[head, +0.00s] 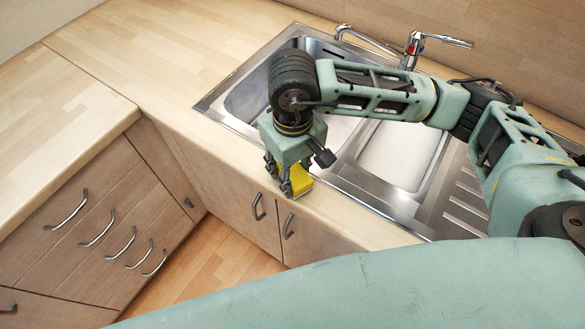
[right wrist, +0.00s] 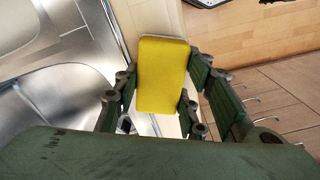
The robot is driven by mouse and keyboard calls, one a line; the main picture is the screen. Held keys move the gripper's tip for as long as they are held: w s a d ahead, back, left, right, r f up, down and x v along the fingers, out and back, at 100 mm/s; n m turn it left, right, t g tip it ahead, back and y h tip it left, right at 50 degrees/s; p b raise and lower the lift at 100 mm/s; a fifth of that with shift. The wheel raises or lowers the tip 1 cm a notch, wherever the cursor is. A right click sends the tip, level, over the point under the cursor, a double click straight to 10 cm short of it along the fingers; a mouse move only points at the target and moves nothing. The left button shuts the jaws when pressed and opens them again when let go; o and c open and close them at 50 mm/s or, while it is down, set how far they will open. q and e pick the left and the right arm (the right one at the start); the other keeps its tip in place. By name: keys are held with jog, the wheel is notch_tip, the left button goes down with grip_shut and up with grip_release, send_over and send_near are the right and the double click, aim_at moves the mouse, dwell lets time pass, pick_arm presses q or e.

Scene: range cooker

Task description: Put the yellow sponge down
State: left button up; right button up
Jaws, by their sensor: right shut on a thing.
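The yellow sponge (right wrist: 162,75) is a rounded block between the two fingers of my right gripper (right wrist: 160,105) in the right wrist view. The gripper is shut on it. In the head view my right gripper (head: 284,183) points down over the front edge of the counter beside the sink, and part of the sponge (head: 297,182) shows between its fingers. The fingers hide the rest of it there. I cannot tell whether the sponge touches the counter. My left gripper is not in view.
A steel sink (head: 440,218) with basins and a drainer lies behind and right of the gripper. A tap (head: 412,50) stands behind it. The wooden counter (head: 165,62) is clear to the left. Drawers and cupboard doors (head: 232,197) with handles are below the counter.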

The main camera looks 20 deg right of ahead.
aim_at(293, 171)
jog(key=shift+f+b, duration=0.3)
jog(key=shift+b, duration=0.1)
jog(key=o, duration=1)
jog(key=shift+r, duration=0.1)
jog(key=shift+r+p, duration=0.35)
jog(key=shift+p, duration=0.3)
jog(key=shift+r+p, duration=0.4)
jog(key=shift+p, duration=0.25)
jog(key=shift+w+r+b, duration=0.1)
jog(key=shift+r+b, duration=0.4)
jog(key=shift+b, duration=0.35)
notch_tip(293, 171, up, 10)
jog(key=shift+r+b, duration=0.2)
jog(key=shift+b, duration=1)
